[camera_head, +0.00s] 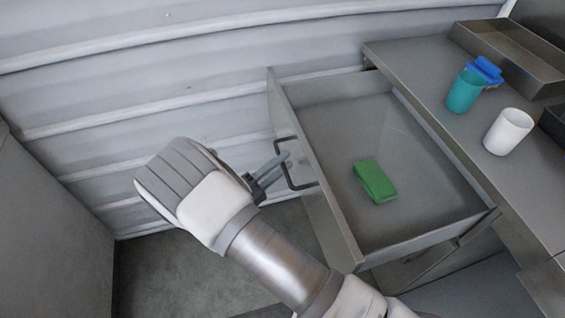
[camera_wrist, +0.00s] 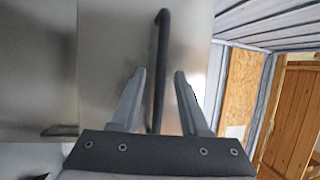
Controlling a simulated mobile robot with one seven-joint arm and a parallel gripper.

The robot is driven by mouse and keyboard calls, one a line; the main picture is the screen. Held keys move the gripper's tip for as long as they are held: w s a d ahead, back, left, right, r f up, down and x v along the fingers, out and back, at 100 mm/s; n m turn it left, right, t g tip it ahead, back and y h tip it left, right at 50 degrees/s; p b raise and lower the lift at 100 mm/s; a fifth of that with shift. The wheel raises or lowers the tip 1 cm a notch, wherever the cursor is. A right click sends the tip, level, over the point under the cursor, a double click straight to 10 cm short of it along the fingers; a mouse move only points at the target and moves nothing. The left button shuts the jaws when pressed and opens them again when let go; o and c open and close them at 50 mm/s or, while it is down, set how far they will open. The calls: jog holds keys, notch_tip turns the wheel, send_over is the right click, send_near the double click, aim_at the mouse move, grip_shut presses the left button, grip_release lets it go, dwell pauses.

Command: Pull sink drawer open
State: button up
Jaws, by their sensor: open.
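The sink drawer (camera_head: 341,229) is a grey metal drawer that stands pulled out from under the counter, with its inside showing. A green sponge-like block (camera_head: 375,181) lies on its floor. The dark bar handle (camera_head: 285,172) is on the drawer's front face. My gripper (camera_head: 268,172) is at the handle. In the wrist view the handle (camera_wrist: 159,62) runs upright between the two fingers of my gripper (camera_wrist: 162,78). The fingers are apart, with a gap on each side of the bar.
On the metal counter (camera_head: 420,65) stand a teal cup (camera_head: 464,91), a white cup (camera_head: 508,131) and a blue item (camera_head: 486,70). A ribbed wall (camera_head: 150,60) runs behind. A grey panel (camera_head: 50,230) stands at the left, with bare floor (camera_head: 190,265) between it and the drawer.

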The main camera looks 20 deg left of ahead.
jog(key=v, duration=1.7)
jog(key=shift+p, duration=0.35)
jog(key=shift+f, duration=0.1)
